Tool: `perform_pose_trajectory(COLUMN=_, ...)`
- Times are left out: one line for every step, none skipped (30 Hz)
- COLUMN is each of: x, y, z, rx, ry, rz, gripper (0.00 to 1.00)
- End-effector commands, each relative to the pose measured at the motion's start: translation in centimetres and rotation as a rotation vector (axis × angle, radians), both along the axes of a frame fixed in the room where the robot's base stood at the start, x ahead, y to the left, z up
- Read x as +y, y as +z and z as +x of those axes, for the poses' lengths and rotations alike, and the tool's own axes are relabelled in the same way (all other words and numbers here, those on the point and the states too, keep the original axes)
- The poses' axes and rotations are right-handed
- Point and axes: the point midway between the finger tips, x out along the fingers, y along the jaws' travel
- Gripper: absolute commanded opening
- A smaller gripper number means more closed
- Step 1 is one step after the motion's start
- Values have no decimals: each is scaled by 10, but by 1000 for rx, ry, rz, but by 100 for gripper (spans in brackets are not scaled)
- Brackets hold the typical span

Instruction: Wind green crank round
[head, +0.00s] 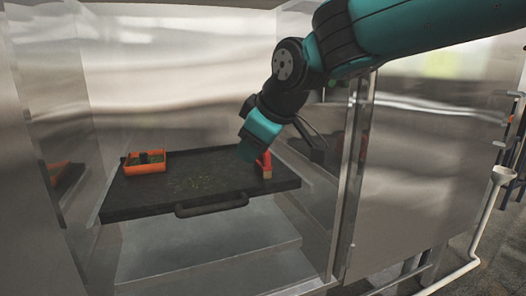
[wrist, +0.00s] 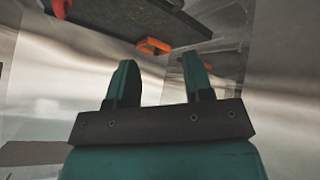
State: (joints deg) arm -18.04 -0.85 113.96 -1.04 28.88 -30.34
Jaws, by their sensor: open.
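A red part (wrist: 60,8) shows at the top left of that view.
The dark tray (head: 215,203) with a front handle sits inside a steel cabinet. An orange box (head: 146,167) stands on its left; an orange item also shows in the wrist view (wrist: 154,46). A steel post (head: 352,190) and panel stand at right.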

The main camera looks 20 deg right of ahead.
Motion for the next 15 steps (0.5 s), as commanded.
perform_pose_trajectory(x=0, y=0, z=-10, rx=26, ry=-1, rz=11, gripper=47)
perform_pose_trajectory(x=1, y=-1, z=-15, rx=42, ry=-4, rz=20, gripper=47)
perform_pose_trajectory(x=1, y=-4, z=-22, rx=62, ry=-5, rz=29, gripper=47)
perform_pose_trajectory(x=2, y=-5, z=-26, rx=75, ry=-5, rz=35, gripper=47)
perform_pose_trajectory(x=2, y=-6, z=-31, rx=88, ry=-8, rz=41, gripper=47)
perform_pose_trajectory(x=2, y=-8, z=-36, rx=104, ry=-9, rz=48, gripper=47)
perform_pose_trajectory(x=3, y=-9, z=-40, rx=115, ry=-10, rz=52, gripper=47)
perform_pose_trajectory(x=3, y=-11, z=-43, rx=125, ry=-11, rz=56, gripper=47)
perform_pose_trajectory(x=3, y=-12, z=-46, rx=134, ry=-12, rz=61, gripper=47)
perform_pose_trajectory(x=3, y=-12, z=-49, rx=140, ry=-13, rz=64, gripper=47)
perform_pose_trajectory(x=4, y=-13, z=-50, rx=146, ry=-13, rz=66, gripper=47)
perform_pose_trajectory(x=4, y=-14, z=-52, rx=151, ry=-14, rz=69, gripper=47)
perform_pose_trajectory(x=4, y=-14, z=-53, rx=155, ry=-14, rz=70, gripper=47)
perform_pose_trajectory(x=4, y=-15, z=-54, rx=158, ry=-14, rz=71, gripper=47)
perform_pose_trajectory(x=4, y=-15, z=-55, rx=159, ry=-15, rz=72, gripper=47)
